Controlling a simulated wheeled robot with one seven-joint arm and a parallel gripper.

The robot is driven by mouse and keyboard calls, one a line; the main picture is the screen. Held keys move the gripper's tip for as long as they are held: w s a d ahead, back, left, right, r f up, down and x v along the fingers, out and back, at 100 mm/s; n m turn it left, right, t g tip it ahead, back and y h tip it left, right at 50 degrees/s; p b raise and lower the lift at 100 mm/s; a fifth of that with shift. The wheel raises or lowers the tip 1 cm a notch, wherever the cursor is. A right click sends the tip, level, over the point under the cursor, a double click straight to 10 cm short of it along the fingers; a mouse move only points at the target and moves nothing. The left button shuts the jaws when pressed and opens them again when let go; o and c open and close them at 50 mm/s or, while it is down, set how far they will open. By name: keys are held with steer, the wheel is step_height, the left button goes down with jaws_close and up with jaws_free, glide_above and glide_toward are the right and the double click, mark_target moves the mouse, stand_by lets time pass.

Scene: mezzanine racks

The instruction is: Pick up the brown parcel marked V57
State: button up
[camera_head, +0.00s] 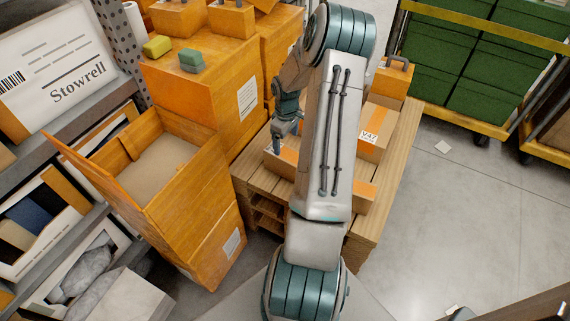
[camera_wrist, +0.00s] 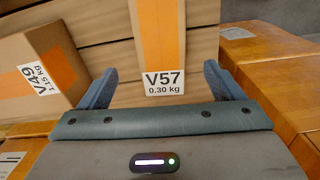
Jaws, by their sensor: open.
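The brown parcel marked V57 (camera_wrist: 160,55) fills the middle of the wrist view. It has an orange stripe and a white label reading V57, 0.30 kg. My gripper (camera_wrist: 162,86) is open, with the label between its two fingertips in the picture. I cannot tell whether the fingers touch the parcel. In the head view my gripper (camera_head: 287,127) points down over the left part of the wooden pallet (camera_head: 395,165). A brown parcel with an orange stripe (camera_head: 288,155) lies below it, partly hidden by my arm; its label cannot be read there.
A parcel marked V49 (camera_wrist: 35,75) lies left in the wrist view. A parcel marked V47 (camera_head: 376,130) lies right of my arm. A tall open carton (camera_head: 205,205) and stacked orange cartons (camera_head: 205,90) stand left.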

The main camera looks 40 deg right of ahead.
mark_target(285, 160)
step_height(285, 160, down, 12)
steer(key=shift+w+a+r+b, duration=0.15)
steer(key=shift+b, duration=1)
steer(key=c, duration=1.3)
